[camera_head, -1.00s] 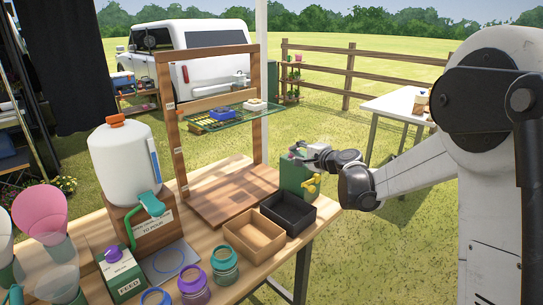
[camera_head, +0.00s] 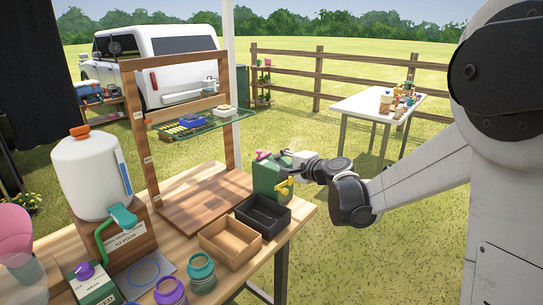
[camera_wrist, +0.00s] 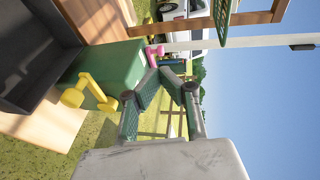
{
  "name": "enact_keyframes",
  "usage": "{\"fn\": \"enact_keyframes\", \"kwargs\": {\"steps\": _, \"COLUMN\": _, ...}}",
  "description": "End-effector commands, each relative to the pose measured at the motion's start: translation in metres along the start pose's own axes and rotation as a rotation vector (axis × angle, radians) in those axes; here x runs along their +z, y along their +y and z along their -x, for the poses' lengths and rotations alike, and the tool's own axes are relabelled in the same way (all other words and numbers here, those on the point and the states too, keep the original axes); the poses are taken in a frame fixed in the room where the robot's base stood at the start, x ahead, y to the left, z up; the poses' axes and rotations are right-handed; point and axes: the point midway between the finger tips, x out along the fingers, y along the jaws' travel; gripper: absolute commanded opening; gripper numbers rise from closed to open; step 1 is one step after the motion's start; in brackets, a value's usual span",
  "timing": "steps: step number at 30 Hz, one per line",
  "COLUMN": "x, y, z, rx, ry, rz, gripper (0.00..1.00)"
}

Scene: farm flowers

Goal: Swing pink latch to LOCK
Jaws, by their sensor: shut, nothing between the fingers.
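The pink latch (camera_head: 263,155) sits at the top of a green box (camera_head: 268,179) at the table's right end. In the wrist view the pink latch (camera_wrist: 155,52) sticks out from the edge of the green box (camera_wrist: 108,63), just beyond my fingertips. My gripper (camera_head: 291,158) is shut and empty beside the box's upper right; it also shows in the wrist view (camera_wrist: 166,75). I cannot tell whether a fingertip touches the latch. A yellow handle (camera_head: 284,187) is on the box's near side. No LOCK marking is readable.
A black tray (camera_head: 263,228) and a wooden tray (camera_head: 202,243) stand in front of the box. A wooden frame (camera_head: 134,130) with a glass shelf rises behind left. Open grass lies right of the table, with a white table (camera_head: 360,105) farther off.

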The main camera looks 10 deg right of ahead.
Motion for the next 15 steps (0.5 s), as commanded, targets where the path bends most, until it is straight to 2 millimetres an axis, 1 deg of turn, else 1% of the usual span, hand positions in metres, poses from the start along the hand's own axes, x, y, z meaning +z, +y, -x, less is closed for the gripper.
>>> {"fn": "enact_keyframes", "kwargs": {"steps": 1, "x": 0.001, "y": -0.001, "z": 0.011, "rx": 0.0, "ry": 0.001, "rz": -0.001, "gripper": 0.0}}
{"fn": "enact_keyframes", "kwargs": {"steps": 3, "x": 0.002, "y": -0.001, "z": 0.022, "rx": 0.001, "ry": 0.001, "rz": 0.0, "gripper": 0.0}}
{"fn": "enact_keyframes", "kwargs": {"steps": 6, "x": 0.003, "y": 0.0, "z": 0.035, "rx": 0.001, "ry": 0.001, "rz": 0.0, "gripper": 0.0}}
{"fn": "enact_keyframes", "kwargs": {"steps": 10, "x": 0.004, "y": 0.0, "z": 0.045, "rx": 0.0, "ry": 0.0, "rz": 0.001, "gripper": 0.0}}
{"fn": "enact_keyframes", "kwargs": {"steps": 15, "x": 0.005, "y": 0.0, "z": 0.049, "rx": 0.0, "ry": -0.001, "rz": 0.001, "gripper": 0.0}}
